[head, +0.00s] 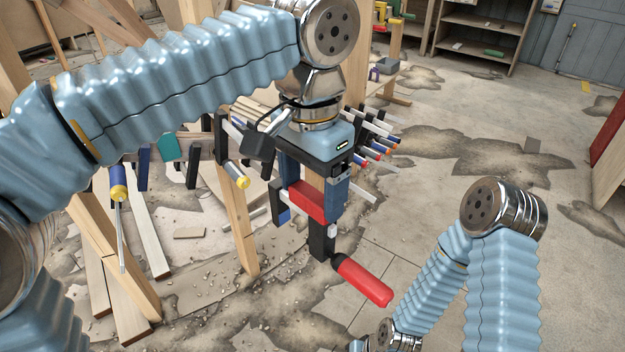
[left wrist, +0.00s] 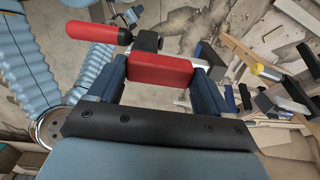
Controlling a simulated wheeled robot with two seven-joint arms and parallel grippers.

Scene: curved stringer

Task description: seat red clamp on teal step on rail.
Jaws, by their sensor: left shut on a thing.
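My left gripper (head: 318,200) is shut on the red clamp (head: 308,202) and holds it in the air at the near right end of the rail. In the left wrist view the clamp's red block (left wrist: 160,70) sits between the two blue fingers (left wrist: 162,82). Its red handle (head: 363,281) points down and right in the head view. The teal step (head: 170,147) shows on the wooden rail (head: 206,147), to the left of the gripper and apart from the clamp. My arm and gripper hide part of the rail. My right gripper is not in view.
Several dark clamps hang on the rail, one with a yellow-ended handle (head: 238,176). More clamps with coloured ends (head: 372,152) stick out behind my gripper. The stained floor (head: 430,180) at right is open.

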